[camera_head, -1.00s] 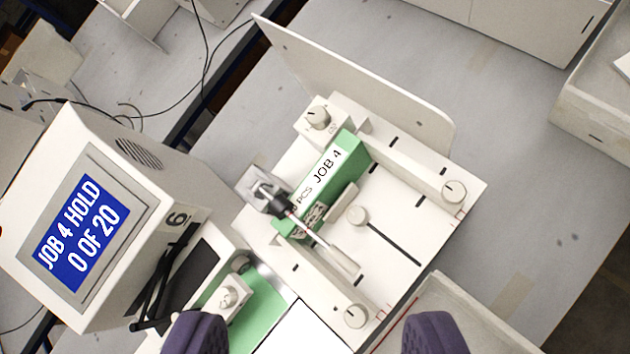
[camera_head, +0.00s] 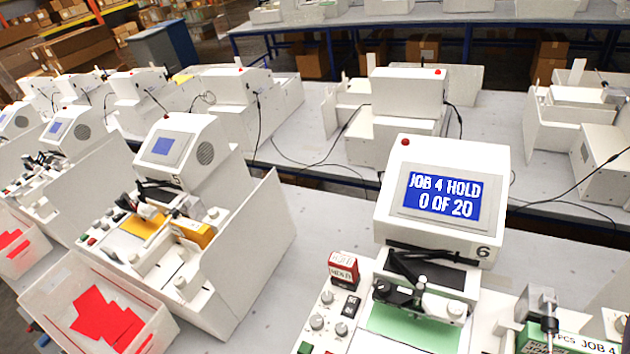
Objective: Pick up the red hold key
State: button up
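A small red block with a white printed label (camera_head: 343,268) stands at the left of the control panel of the plotter marked 6, left of its black pen arm. It looks like the red hold key, but its lettering is too small to read surely. The plotter's blue screen (camera_head: 440,196) reads JOB 4 HOLD, 0 OF 20. A black switch (camera_head: 350,306) and white knobs (camera_head: 317,322) sit just below the red block. My gripper is not in view, so its state and its place relative to the block do not show.
A plotter marked 5 (camera_head: 185,150) with an upright white side panel (camera_head: 255,240) stands to the left. A white bin (camera_head: 60,290) of red sheets is at lower left. Bare grey table (camera_head: 290,290) lies between the plotters. A green block (camera_head: 560,340) is at lower right.

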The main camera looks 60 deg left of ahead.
aim_at(344, 268)
jog(key=u, duration=1)
